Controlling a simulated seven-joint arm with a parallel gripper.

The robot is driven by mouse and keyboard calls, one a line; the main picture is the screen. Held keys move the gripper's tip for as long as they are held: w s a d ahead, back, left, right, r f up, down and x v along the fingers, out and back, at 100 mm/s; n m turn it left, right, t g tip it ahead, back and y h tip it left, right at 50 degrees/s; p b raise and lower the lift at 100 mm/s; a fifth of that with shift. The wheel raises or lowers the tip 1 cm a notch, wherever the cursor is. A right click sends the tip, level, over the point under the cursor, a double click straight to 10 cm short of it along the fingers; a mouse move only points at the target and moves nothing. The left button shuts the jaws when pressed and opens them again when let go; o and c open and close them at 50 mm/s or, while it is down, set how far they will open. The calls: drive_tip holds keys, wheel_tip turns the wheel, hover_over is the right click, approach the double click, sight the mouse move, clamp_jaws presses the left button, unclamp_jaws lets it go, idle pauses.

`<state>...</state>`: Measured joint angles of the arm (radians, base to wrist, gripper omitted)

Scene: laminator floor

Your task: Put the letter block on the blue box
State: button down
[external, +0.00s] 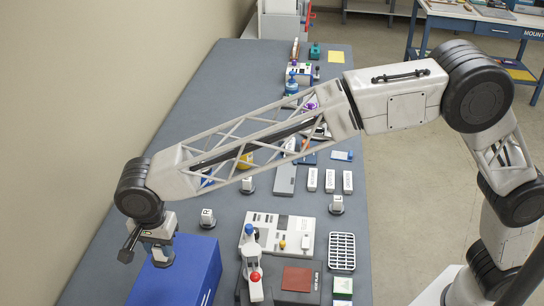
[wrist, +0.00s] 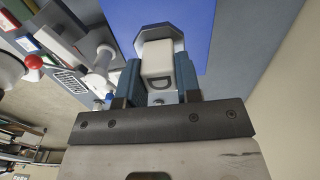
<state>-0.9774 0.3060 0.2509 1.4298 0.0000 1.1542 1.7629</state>
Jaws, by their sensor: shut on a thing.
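My gripper (wrist: 160,82) is shut on a letter block (wrist: 157,60), a white block with a dark letter like a D and a grey many-sided base. A finger stands on each side of it in the wrist view. The blue box (external: 193,281) stands at the near left of the bench, and my gripper (external: 160,255) is over its top. The box also shows behind the block in the wrist view (wrist: 190,22). The block is mostly hidden by the gripper in the external view. I cannot tell whether its base touches the box.
Similar letter blocks stand on the grey bench (external: 222,75), one marked R (external: 207,217) and one marked L (external: 337,204). A wall runs along the left.

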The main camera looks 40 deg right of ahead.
sight(162, 256)
drive_tip(key=shift+f, duration=1.8)
drive_tip(key=shift+f, duration=0.1)
drive_tip(key=shift+f, duration=1.9)
drive_tip(key=shift+f, duration=0.15)
drive_tip(key=c, duration=0.8)
unclamp_jaws()
wheel_tip(162, 256, up, 12)
drive_tip(key=shift+r, duration=0.15)
